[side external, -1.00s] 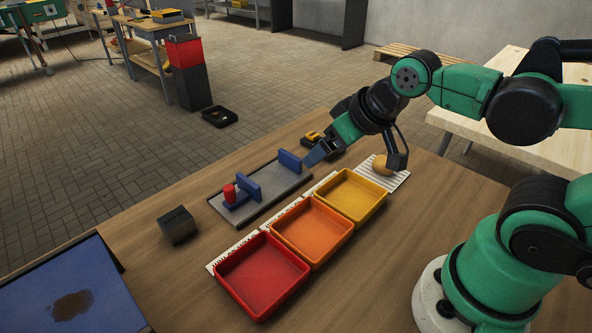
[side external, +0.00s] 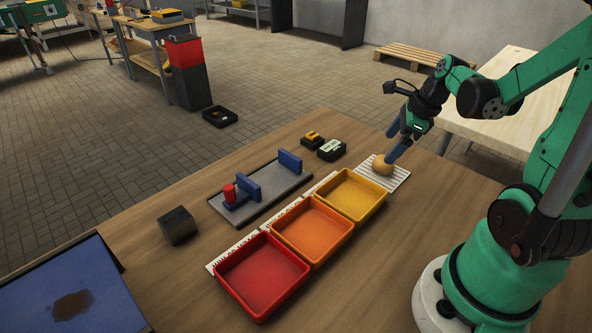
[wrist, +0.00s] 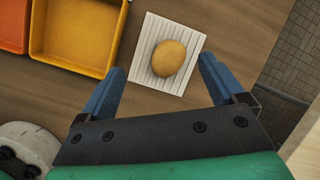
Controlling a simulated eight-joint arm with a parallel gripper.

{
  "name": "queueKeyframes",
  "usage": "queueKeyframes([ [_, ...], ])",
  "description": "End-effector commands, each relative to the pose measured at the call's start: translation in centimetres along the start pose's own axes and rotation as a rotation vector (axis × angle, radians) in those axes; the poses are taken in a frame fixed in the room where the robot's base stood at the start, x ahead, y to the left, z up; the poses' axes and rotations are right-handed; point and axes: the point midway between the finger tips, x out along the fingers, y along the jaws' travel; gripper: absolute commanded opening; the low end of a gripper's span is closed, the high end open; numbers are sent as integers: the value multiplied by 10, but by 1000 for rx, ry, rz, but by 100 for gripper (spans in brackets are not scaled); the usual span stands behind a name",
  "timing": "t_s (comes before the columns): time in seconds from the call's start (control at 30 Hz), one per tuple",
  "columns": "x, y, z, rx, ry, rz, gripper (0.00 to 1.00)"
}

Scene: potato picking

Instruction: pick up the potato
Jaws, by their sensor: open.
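The potato (side external: 382,166) is yellow-brown and oval. It lies on a white ribbed mat (side external: 399,181) at the table's right end, just beyond the yellow tray. In the wrist view the potato (wrist: 168,58) sits between and ahead of the two blue fingers, with the mat (wrist: 187,88) under it. My gripper (side external: 392,143) is open and empty, pointing down close above the potato. In the side view one finger's tip overlaps the potato's edge; I cannot tell if it touches. In the wrist view my gripper (wrist: 160,72) shows wide space between its fingers and the potato.
Yellow (side external: 373,212), orange (side external: 333,247) and red (side external: 291,298) trays stand in a row beside the mat. A grey plate (side external: 266,205) with blue blocks lies behind them. Small black boxes (side external: 331,150) stand at the back. Bare tabletop lies right of the trays.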

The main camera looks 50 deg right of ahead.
Motion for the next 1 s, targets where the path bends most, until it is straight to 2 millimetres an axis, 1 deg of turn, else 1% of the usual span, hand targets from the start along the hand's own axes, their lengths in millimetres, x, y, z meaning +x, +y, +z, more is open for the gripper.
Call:
queueKeyframes([
  [0.03, 2, -5, -10, 108, -5, 5, 89],
  [0.1, 3, -8, -17, 215, -12, 14, 89],
  [0.2, 6, -9, -22, 284, -16, 20, 89],
  [0.33, 16, -9, -22, 289, -16, 22, 89],
  [0.5, 36, -8, -21, 287, -15, 21, 89],
  [0.7, 53, -8, -20, 285, -15, 21, 89],
  [0.83, 59, -8, -20, 285, -14, 21, 89],
  [1.0, 60, -8, -20, 285, -14, 21, 89],
])
